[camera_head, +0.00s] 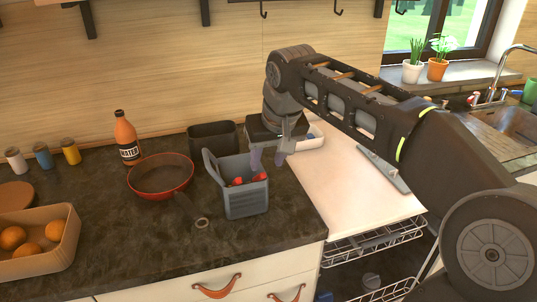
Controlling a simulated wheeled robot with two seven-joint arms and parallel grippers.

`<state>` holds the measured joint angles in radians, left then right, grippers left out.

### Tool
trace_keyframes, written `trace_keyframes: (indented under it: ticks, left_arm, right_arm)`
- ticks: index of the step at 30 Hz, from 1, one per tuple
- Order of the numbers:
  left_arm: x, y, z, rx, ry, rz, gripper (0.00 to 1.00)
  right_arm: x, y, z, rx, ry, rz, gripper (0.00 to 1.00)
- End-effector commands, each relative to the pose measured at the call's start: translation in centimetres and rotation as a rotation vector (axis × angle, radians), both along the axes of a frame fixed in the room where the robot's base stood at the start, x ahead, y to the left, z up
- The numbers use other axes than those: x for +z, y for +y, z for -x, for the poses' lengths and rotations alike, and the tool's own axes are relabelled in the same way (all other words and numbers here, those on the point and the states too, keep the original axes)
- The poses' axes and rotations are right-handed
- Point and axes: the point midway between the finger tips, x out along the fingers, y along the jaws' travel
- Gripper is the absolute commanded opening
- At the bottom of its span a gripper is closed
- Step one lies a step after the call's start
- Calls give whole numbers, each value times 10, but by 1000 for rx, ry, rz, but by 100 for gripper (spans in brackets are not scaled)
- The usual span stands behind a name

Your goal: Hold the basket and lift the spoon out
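The grey basket (246,200) stands on the dark counter near its front edge, right of the pan. Red pieces (237,181) show inside it, and a grey rounded piece (211,166) rises at its left side. I cannot tell which of these is the spoon. My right gripper (268,160) points down above the back right part of the basket. Its two purplish fingertips are apart, with nothing seen between them. I cannot tell whether a finger touches the basket rim. My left gripper is not in view.
A dark bin (212,135) and a white container (314,137) stand behind. An orange bottle (126,139) and a tray of oranges (46,264) are left. Wire racks (375,242) extend below the white top (345,190).

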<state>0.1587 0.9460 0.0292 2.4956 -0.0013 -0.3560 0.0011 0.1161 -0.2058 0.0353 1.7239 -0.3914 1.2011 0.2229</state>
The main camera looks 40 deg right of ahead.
Motion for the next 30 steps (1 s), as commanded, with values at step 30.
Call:
trace_keyframes:
  ticks: [30]
  left_arm:
    - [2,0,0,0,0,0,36]
  right_arm:
    - [-63,-6,-25,0,0,0,25]
